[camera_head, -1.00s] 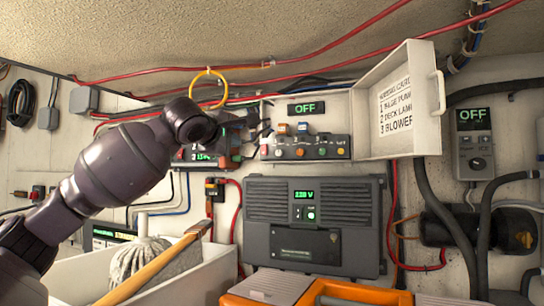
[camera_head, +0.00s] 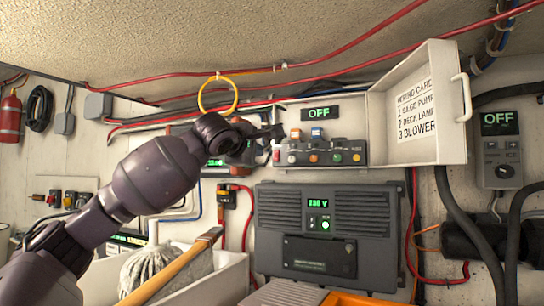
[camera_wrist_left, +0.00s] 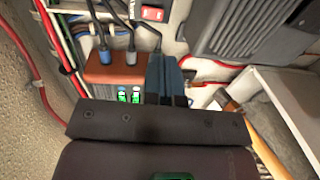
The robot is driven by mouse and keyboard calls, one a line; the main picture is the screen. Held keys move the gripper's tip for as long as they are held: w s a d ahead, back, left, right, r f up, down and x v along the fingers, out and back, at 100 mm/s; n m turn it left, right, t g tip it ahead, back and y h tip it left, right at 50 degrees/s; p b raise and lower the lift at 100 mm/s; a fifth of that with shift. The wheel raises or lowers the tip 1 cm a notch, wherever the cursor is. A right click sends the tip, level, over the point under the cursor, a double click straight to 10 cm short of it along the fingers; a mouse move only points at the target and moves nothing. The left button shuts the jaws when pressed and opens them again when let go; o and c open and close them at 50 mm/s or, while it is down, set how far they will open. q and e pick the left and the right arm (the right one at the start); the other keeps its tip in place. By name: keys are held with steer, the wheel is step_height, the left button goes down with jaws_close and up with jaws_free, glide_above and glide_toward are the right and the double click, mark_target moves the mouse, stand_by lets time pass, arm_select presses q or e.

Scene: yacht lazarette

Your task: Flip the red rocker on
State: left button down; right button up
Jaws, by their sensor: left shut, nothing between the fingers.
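A grey panel (camera_head: 320,153) with a row of coloured buttons is on the back wall, under a display reading OFF (camera_head: 320,113). A small red part (camera_head: 276,154) shows at its left end; I cannot tell whether it is the red rocker. My left gripper (camera_head: 276,132) is shut and empty just in front of the panel's upper left corner. In the left wrist view its closed fingers (camera_wrist_left: 166,78) are beside a brown block with cables (camera_wrist_left: 112,68). A red switch (camera_wrist_left: 152,14) shows beyond them. Contact cannot be told. My right gripper is out of view.
An open white cover (camera_head: 422,108) with a wiring card is right of the panel. A dark grey unit (camera_head: 275,230) is below it. Red cables run above, with a yellow ring (camera_head: 218,95).

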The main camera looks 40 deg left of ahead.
mark_target(277, 159)
arm_select(q)
steer(key=p+x, duration=0.3)
steer(key=x, duration=0.6)
steer(key=shift+w+r, duration=0.1)
steer(key=shift+w, duration=0.25)
steer(key=shift+w+a+f+p, duration=0.2)
steer(key=shift+w+p, duration=0.25)
steer(key=shift+w, duration=0.1)
steer(key=shift+w, duration=0.1)
